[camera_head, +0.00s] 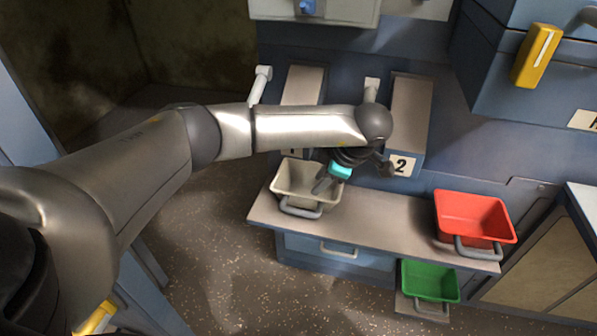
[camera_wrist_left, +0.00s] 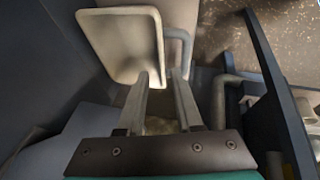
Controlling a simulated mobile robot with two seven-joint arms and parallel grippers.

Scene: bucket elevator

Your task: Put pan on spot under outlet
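A beige pan (camera_head: 293,178) with a grey handle (camera_head: 300,209) sits on the left part of a shelf (camera_head: 385,218), below the left chute (camera_head: 302,88). A red pan (camera_head: 470,214) sits at the shelf's right end. A green pan (camera_head: 428,281) is lower down. My left gripper (camera_head: 321,186) is at the beige pan's right side. In the left wrist view, its two fingers (camera_wrist_left: 162,76) are apart beside the beige pan (camera_wrist_left: 119,40) and handle (camera_wrist_left: 180,48); contact is unclear. No marked spot is clearly visible. My right gripper is not in view.
A right chute (camera_head: 410,105) bears a "2" label (camera_head: 402,165). A blue cabinet with a yellow handle (camera_head: 537,56) is at upper right. The shelf is bare between the beige and red pans. My left arm hides part of the chutes.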

